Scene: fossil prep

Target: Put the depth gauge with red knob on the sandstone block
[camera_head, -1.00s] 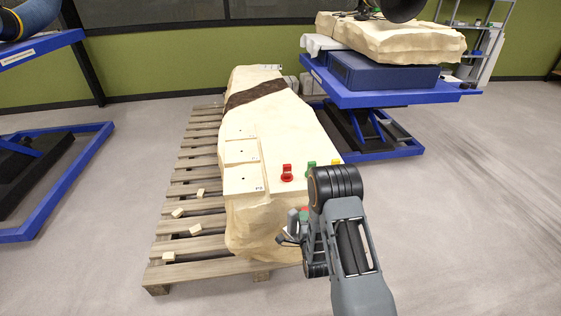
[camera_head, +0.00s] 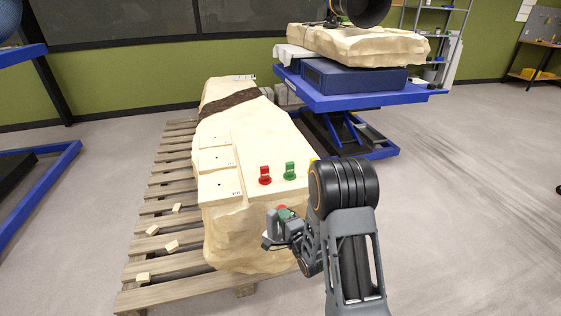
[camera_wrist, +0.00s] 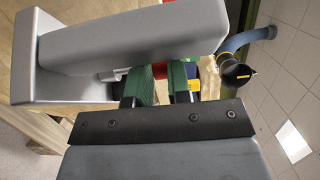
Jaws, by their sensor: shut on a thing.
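A large cream block (camera_head: 285,135), which I take for the sandstone block, lies lengthwise on a wooden pallet. A dark band crosses its far part. My gripper (camera_head: 281,224) is in front of the block's near end in the head view, with a red knob (camera_head: 282,208) showing at its jaws. I take this for the depth gauge with red knob; most of it is hidden. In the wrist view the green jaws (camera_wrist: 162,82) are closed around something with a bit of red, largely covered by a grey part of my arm.
A red piece (camera_head: 265,176), a green piece (camera_head: 290,171) and a partly hidden yellow one (camera_head: 313,160) stand on the block's near end. Flat marked panels (camera_head: 218,182) lie to their left. Small chips lie on the pallet (camera_head: 160,262). A blue lift table (camera_head: 345,97) stands behind right.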

